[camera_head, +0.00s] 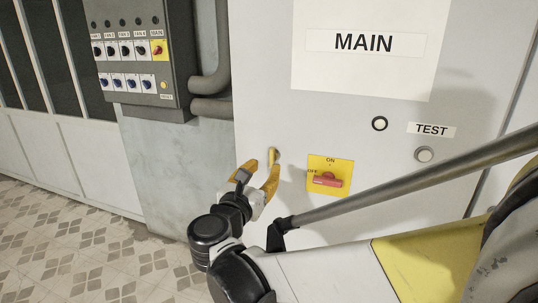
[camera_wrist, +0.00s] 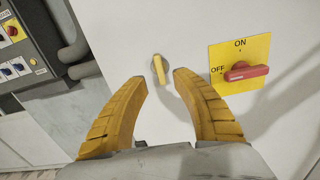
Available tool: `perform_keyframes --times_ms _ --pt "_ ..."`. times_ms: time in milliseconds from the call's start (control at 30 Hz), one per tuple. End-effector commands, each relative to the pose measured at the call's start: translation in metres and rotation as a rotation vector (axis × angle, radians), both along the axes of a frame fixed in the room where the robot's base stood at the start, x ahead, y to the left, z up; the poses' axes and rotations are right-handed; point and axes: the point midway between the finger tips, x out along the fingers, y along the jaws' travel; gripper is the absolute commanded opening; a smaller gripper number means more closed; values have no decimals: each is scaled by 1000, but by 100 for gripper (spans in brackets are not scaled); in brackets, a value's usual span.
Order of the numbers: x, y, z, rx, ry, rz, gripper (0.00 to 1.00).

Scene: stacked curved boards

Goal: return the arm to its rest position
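My gripper (camera_head: 262,172) has two yellow ribbed fingers and reaches toward the large pale cabinet marked MAIN. In the wrist view my gripper (camera_wrist: 160,80) is open, with its fingertips apart and nothing between them. A small yellow handle (camera_wrist: 158,69) on the cabinet face shows just beyond the gap between the fingertips. It also shows in the head view as a yellow handle (camera_head: 272,156) just above the fingers. I cannot tell the exact distance from fingertips to handle. My arm's pale and yellow links cross the lower right of the head view.
Right of my gripper is a yellow ON/OFF plate with a red switch (camera_head: 328,180), its handle roughly level. A round TEST button (camera_head: 424,154) is farther right. A grey control box (camera_head: 142,50) and pipes (camera_head: 212,85) are on the left. The tiled floor (camera_head: 70,245) at left is clear.

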Motion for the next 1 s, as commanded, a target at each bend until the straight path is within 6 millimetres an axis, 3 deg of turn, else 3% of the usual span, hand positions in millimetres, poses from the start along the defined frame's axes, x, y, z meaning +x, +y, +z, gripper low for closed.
perform_keyframes --times_ms 200,567,667,767,900,1000 --pt "-17 6 0 0 0 1 33" --pt "-19 3 -1 17 4 -5 33" --pt "-21 -24 -6 135 24 -39 33" --pt "-33 -76 -22 411 56 -128 33" --pt "-79 -154 -57 975 56 -354 33" --pt "-125 -189 -83 1394 2 -559 33"
